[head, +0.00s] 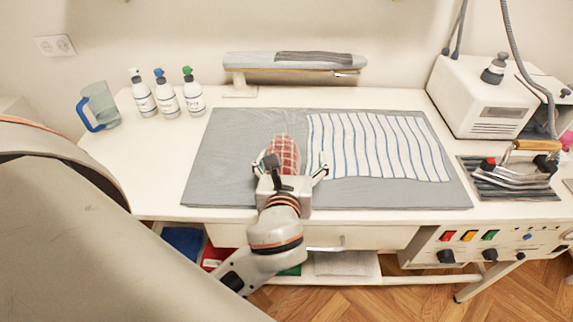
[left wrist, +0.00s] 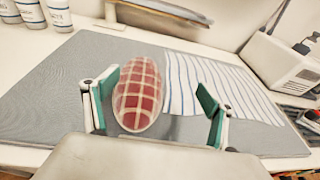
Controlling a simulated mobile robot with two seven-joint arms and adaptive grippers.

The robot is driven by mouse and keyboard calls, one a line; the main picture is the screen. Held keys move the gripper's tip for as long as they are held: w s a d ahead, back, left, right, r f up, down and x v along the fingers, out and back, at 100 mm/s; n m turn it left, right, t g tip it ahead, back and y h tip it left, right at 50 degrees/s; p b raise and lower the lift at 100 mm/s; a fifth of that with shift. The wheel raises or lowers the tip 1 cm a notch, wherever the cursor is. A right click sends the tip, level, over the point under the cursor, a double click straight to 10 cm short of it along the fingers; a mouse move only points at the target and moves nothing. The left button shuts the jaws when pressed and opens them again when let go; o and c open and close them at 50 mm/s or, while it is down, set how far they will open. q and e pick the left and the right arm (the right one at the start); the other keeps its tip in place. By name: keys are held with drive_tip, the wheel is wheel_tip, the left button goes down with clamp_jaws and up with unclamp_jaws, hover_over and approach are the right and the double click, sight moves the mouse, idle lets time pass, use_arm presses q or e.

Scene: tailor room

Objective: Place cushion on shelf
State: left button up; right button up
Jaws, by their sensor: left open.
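The cushion (head: 284,151) is a red and white checked oval lying on the grey ironing mat (head: 226,150). In the left wrist view the cushion (left wrist: 138,93) lies between the two fingers, close to the left finger. My left gripper (head: 291,168) is open at the cushion's near end, with green pads (left wrist: 155,100) showing in the wrist view. The gripper hides the cushion's near end in the head view. The shelf could be the low board (head: 345,266) under the table or the raised padded board (head: 296,62) at the back; I cannot tell which. My right gripper is not in view.
A striped cloth (head: 375,147) lies right of the cushion. A white steam unit (head: 485,97) and an iron (head: 520,170) are at the right. A drawer (head: 360,237) is under the tabletop.

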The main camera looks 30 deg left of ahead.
sight(282, 150)
use_arm(q)
drive_tip(key=shift+g, duration=0.8)
drive_tip(key=s+f, duration=0.1)
drive_tip(key=s+a+f, duration=0.1)
drive_tip(key=f, duration=0.1)
drive_tip(key=shift+s+a+f, duration=0.15)
drive_tip(key=shift+s+f, duration=0.1)
drive_tip(key=shift+s, duration=0.1)
drive_tip(key=shift+w+a+f, duration=0.1)
drive_tip(key=shift+a+f, duration=0.05)
drive_tip(key=shift+f, duration=0.1)
drive_tip(key=x, duration=0.7)
drive_tip(key=shift+w+a+b, duration=0.15)
drive_tip(key=shift+b, duration=0.2)
drive_tip(key=shift+r, duration=0.1)
drive_tip(key=c, duration=1.8)
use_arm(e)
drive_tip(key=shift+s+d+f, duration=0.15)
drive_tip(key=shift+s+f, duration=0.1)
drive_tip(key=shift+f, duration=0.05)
